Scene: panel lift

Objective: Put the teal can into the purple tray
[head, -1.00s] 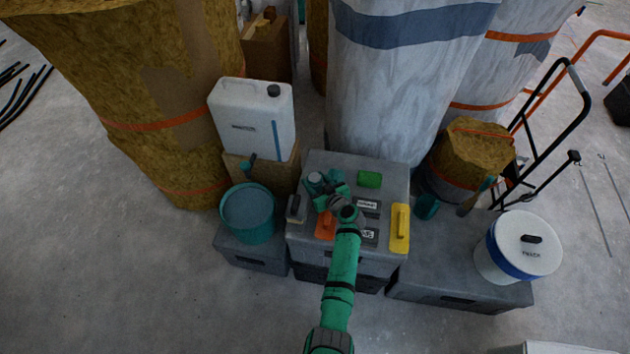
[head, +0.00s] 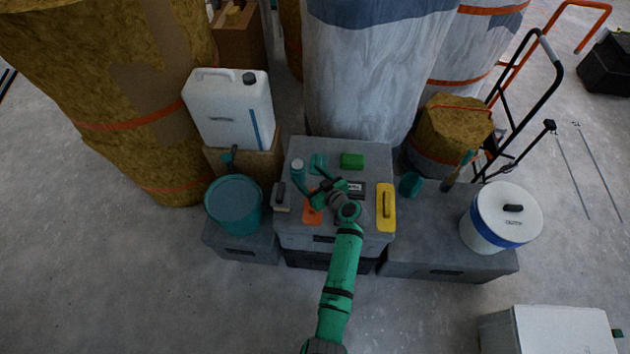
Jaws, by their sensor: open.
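The teal can (head: 298,174), with a pale top, stands upright on the grey crate (head: 374,150) in the middle, near the crate's left side. My gripper (head: 310,181) is open and empty, just right of and nearer than the can. Its two fingers point toward the can's side, and the can appears to stand outside them. I see no purple tray in the head view.
The crate top also holds a green block (head: 352,161), an orange tool (head: 311,207), a grey-handled tool (head: 282,200) and a yellow float (head: 386,213). A teal bucket (head: 234,205) stands left; a teal mug (head: 411,185) and white bucket (head: 501,217) stand right.

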